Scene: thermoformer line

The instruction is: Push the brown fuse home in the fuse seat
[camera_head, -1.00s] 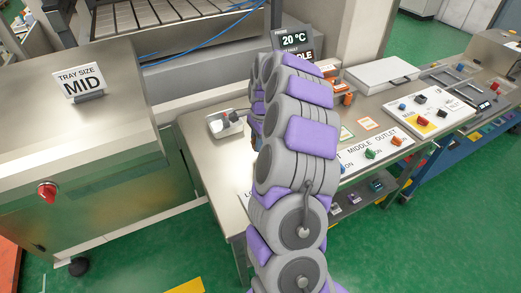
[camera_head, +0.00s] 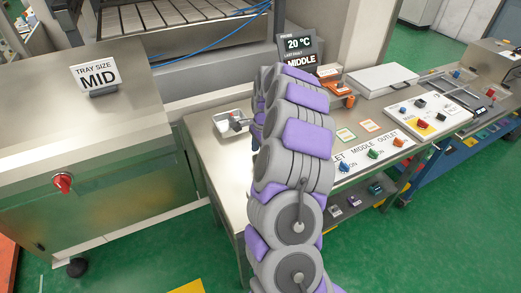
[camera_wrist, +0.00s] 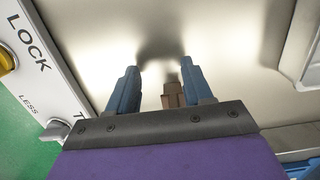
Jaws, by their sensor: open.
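In the wrist view, the brown fuse (camera_wrist: 173,95) is a small blocky piece between the two blue fingers of my gripper (camera_wrist: 159,72), nearer the right finger. The fingers are apart, with a clear gap on the fuse's left. I cannot tell whether the right finger touches it. The fuse's lower part is hidden by my gripper's dark front edge, and I cannot make out the fuse seat or how deep the fuse sits. In the head view, my arm hides the gripper and the fuse.
The steel bench top (camera_head: 213,160) is mostly bare on the left. A small tray (camera_head: 222,115) with small parts stands at its back left. A display (camera_head: 299,45) reads 20 °C and MIDDLE. Knobs line the front panel (camera_head: 347,167). A LOCK/LESS label strip (camera_wrist: 45,75) borders the wrist view.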

